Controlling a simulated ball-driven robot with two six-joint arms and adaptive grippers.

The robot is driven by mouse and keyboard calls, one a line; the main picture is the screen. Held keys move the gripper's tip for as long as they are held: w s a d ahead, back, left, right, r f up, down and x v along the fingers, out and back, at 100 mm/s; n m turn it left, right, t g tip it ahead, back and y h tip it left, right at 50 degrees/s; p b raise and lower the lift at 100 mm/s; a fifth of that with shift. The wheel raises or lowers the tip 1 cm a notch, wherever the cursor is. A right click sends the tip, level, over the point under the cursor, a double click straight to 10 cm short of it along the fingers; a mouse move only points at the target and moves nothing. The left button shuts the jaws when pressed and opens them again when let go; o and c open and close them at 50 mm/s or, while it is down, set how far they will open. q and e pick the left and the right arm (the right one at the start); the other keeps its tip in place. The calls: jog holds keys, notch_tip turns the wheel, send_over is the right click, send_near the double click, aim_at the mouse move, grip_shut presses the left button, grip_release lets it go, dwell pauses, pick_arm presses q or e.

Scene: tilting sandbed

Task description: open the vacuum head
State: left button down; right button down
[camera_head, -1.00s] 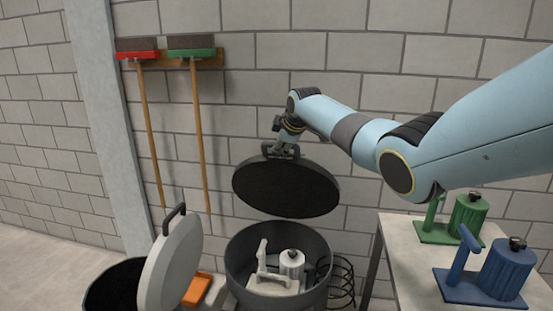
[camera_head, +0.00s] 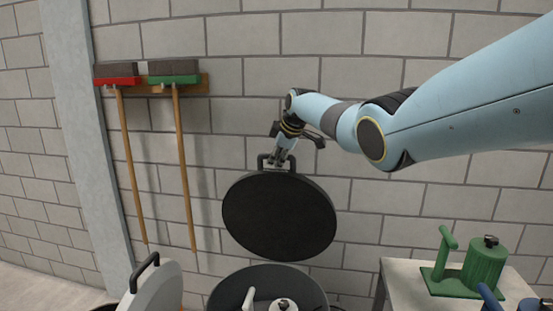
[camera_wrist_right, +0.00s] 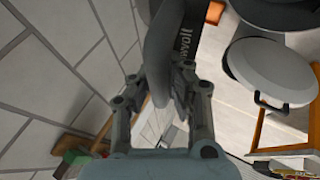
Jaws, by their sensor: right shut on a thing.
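The vacuum head shows as a round lid with a dark underside (camera_head: 279,217), held tilted steeply above the open grey drum (camera_head: 222,288). My right gripper (camera_head: 281,157) is shut on the handle at the lid's top edge. The lid hangs clear of the drum. Inside the drum the tops of a pale lever and a light motor-like part (camera_head: 283,304) show; the rest is below the frame. In the right wrist view, my right gripper's fingers (camera_wrist_right: 163,88) close around a grey curved piece. My left gripper is not in view.
A second drum's pale lid (camera_head: 158,288) stands tilted at the lower left; it also shows in the wrist view (camera_wrist_right: 272,72). A table (camera_head: 395,275) at right bears a green pump (camera_head: 484,264) and a blue one (camera_head: 527,305). Red and green brooms (camera_head: 173,79) hang on the wall behind.

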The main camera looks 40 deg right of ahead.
jog(key=c, duration=1.2)
grip_release()
jog(key=shift+r, duration=0.15)
jog(key=v, duration=1.1)
jog(key=shift+s+r, duration=0.25)
jog(key=shift+r, duration=0.05)
